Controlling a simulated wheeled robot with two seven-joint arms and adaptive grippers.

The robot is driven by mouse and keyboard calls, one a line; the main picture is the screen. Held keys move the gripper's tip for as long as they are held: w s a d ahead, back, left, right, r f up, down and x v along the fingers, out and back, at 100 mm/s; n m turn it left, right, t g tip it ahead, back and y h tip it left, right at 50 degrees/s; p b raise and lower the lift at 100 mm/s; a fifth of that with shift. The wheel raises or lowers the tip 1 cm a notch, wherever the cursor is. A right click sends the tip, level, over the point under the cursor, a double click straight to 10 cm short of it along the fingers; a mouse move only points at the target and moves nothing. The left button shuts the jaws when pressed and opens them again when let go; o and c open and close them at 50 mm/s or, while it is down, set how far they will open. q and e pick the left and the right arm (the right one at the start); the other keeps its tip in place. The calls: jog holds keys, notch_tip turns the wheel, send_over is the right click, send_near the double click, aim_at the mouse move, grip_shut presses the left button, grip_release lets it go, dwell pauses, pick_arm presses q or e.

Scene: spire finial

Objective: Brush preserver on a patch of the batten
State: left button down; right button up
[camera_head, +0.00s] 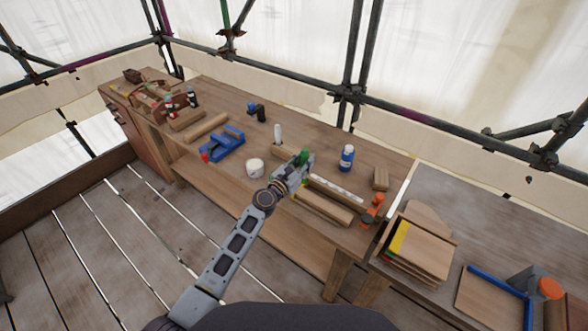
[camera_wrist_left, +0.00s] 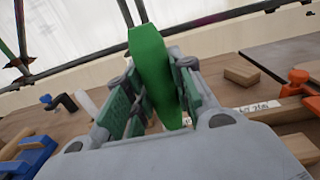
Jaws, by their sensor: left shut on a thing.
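My left gripper (camera_head: 298,166) is shut on a green object, likely the brush handle (camera_head: 304,156). The green handle (camera_wrist_left: 152,75) stands between the fingers in the left wrist view; its bristles are hidden. The gripper is above the bench, by the left end of a long wooden batten (camera_head: 324,208). A pale strip with dark marks (camera_head: 338,188) runs along behind the batten. A white pot (camera_head: 255,168) stands left of the gripper, apart from it. A blue bottle with a white label (camera_head: 347,159) stands upright to the right. I cannot tell which one holds preserver. My right gripper is not in view.
An orange clamp (camera_head: 372,209) is at the batten's right end. A blue tool (camera_head: 222,143), wooden blocks (camera_head: 205,128) and a dark blue-handled tool (camera_head: 256,111) lie to the left. A small wooden block (camera_head: 381,179) is at right. Stacked boards (camera_head: 418,249) are on the right-hand bench.

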pick_arm(q)
jog(key=shift+d+r+h, duration=0.3)
jog(key=shift+d+r, duration=0.05)
jog(key=shift+d, duration=0.35)
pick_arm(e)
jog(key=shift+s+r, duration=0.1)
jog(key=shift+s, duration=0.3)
pick_arm(q)
jog(key=shift+f, duration=0.1)
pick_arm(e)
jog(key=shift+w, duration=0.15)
